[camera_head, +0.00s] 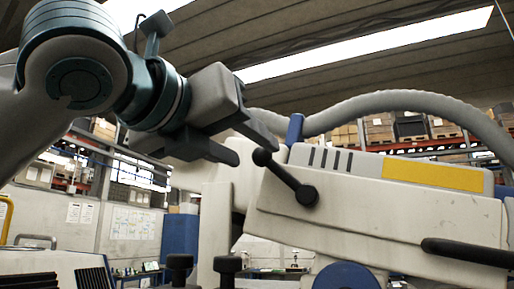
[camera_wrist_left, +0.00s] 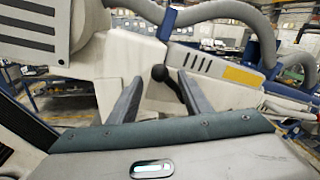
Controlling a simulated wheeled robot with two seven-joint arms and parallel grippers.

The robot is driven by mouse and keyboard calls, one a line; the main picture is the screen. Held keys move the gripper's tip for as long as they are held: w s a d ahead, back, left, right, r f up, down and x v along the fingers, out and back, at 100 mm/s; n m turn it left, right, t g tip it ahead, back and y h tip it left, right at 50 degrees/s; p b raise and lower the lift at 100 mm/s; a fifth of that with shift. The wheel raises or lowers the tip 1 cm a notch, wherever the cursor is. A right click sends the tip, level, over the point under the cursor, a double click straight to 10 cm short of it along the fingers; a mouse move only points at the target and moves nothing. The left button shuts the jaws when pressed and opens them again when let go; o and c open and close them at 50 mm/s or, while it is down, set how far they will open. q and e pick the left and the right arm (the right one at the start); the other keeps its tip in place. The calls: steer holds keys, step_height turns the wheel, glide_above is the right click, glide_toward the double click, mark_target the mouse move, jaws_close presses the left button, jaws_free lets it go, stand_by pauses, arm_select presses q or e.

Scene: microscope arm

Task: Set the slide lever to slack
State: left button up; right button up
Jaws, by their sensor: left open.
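The slide lever (camera_head: 284,176) is a short black bar with a ball knob, on the side of a pale machine arm (camera_head: 375,215). In the head view it slants from its pivot at lower right up to the knob at upper left. My left gripper (camera_head: 258,154) is open, with its fingertips close to the knob. In the left wrist view the lever's knob (camera_wrist_left: 159,73) appears between the two open fingers (camera_wrist_left: 160,78); I cannot tell whether they touch it. No slack marking is readable. My right gripper is not in view.
A thick grey hose (camera_head: 400,98) arches behind the machine arm. A black handle (camera_head: 466,252) sticks out at the right, and black knobs (camera_head: 227,268) stand below. A yellow label (camera_head: 435,174) marks the arm's top. Shelves with boxes (camera_head: 380,130) are far behind.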

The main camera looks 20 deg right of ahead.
mark_target(258, 154)
arm_select(q)
steer(key=shift+x, duration=1.85)
steer(key=shift+p, duration=0.3)
jaws_close()
